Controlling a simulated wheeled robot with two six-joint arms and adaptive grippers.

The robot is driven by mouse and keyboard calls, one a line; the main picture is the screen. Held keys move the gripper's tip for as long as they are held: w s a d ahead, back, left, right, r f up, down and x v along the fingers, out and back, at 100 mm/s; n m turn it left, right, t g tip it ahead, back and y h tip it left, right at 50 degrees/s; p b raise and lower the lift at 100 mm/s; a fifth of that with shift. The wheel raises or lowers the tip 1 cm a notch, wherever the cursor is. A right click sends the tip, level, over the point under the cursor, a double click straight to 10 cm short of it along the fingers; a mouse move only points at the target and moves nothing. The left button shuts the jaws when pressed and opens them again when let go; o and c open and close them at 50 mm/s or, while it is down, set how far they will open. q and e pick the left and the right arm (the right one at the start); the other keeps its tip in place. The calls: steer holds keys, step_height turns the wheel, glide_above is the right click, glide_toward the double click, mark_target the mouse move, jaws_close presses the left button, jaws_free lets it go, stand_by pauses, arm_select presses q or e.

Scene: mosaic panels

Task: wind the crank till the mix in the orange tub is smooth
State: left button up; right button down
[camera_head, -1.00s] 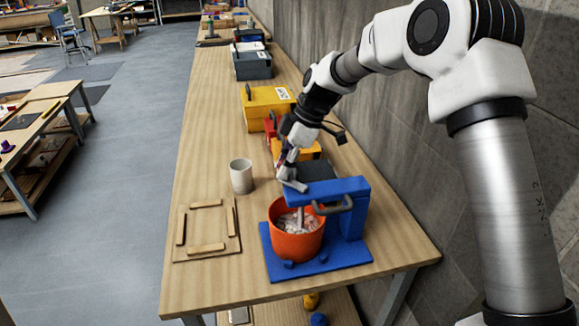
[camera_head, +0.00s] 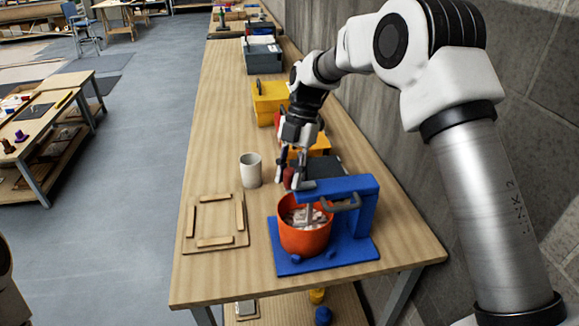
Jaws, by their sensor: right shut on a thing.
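The orange tub (camera_head: 304,238) stands on a blue base (camera_head: 352,252) near the front of the table. Its mix (camera_head: 302,219) looks pale and lumpy, with a grey stirring shaft in it. A blue stand (camera_head: 362,205) arches over the tub and carries a grey crank (camera_head: 306,185) on top. My right gripper (camera_head: 289,179) comes down from behind and is shut on the crank's red knob (camera_head: 288,176), at the left end of the crank. The fingers partly hide the knob. My left gripper is out of view.
A wooden frame (camera_head: 190,222) lies left of the tub, and a pale cup (camera_head: 251,170) stands behind it. Yellow (camera_head: 270,100) and grey (camera_head: 263,58) boxes stand farther back. A stone wall runs along the right.

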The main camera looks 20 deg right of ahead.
steer(key=shift+s+d+f+n+g+h+b, duration=0.15)
steer(key=shift+s+n+g+h+b, duration=0.35)
steer(key=shift+n, duration=1.05)
steer(key=shift+s+d+r+n+g+h+b, duration=0.15)
steer(key=shift+s+n+h+b, duration=0.35)
steer(key=shift+s+n+b, duration=0.75)
steer(key=shift+s+d+f+n+g+h+b, duration=0.15)
steer(key=shift+s+n+g+h+b, duration=0.25)
steer(key=shift+n, duration=1.4)
steer(key=shift+w, duration=0.15)
steer(key=c, duration=0.9)
jaws_free()
steer(key=v, duration=1.2)
steer(key=shift+a, duration=0.15)
